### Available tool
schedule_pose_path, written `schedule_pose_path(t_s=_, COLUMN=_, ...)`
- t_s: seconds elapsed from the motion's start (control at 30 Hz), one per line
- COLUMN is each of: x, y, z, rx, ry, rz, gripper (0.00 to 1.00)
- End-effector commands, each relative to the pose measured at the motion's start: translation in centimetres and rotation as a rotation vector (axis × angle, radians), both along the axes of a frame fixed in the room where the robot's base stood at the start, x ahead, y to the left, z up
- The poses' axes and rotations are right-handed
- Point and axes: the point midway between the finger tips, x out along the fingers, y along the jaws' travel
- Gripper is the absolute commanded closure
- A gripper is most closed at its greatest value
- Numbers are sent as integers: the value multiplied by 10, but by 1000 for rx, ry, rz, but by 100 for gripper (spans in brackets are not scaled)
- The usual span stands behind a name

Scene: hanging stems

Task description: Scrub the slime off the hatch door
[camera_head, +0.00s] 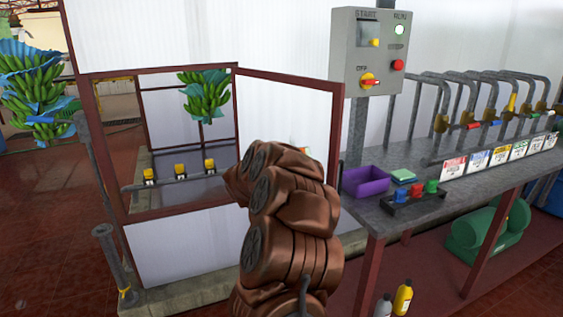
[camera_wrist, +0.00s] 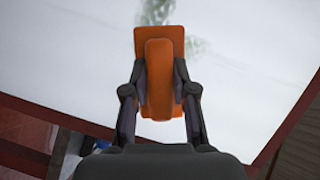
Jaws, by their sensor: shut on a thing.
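The hatch door (camera_head: 275,105) is a white panel in a dark red frame, standing open at the right of the booth opening. In the wrist view the door's white face (camera_wrist: 250,50) fills most of the picture. My gripper (camera_wrist: 160,90) is shut on the handle of an orange scrubber (camera_wrist: 159,34), whose flat pad faces the door; I cannot tell whether it touches. A grey-green slime smear (camera_wrist: 196,43) shows at the pad's upper right, and another patch (camera_wrist: 157,12) lies above it. In the head view my arm hides the gripper and most of the scrubber.
A grey control box (camera_head: 370,50) hangs right of the door. A workbench (camera_head: 385,220) at the right bears a purple tray (camera_head: 366,181) and several coloured items. Green bananas (camera_head: 203,97) hang inside the booth. Bottles (camera_head: 403,297) stand on the floor under the bench.

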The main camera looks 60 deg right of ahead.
Motion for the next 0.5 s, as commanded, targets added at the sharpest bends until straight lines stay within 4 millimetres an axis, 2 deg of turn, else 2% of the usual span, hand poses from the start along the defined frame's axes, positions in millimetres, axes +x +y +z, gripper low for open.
schedule_pose_path(t_s=0.1, x=-8, y=3, z=-1, rx=1, ry=-2, rz=-1, gripper=100)
schedule_pose_path(t_s=0.27, x=-10, y=4, z=-2, rx=0, ry=-1, rz=1, gripper=100)
schedule_pose_path(t_s=0.5, x=-10, y=2, z=-16, rx=-1, ry=0, rz=0, gripper=100)
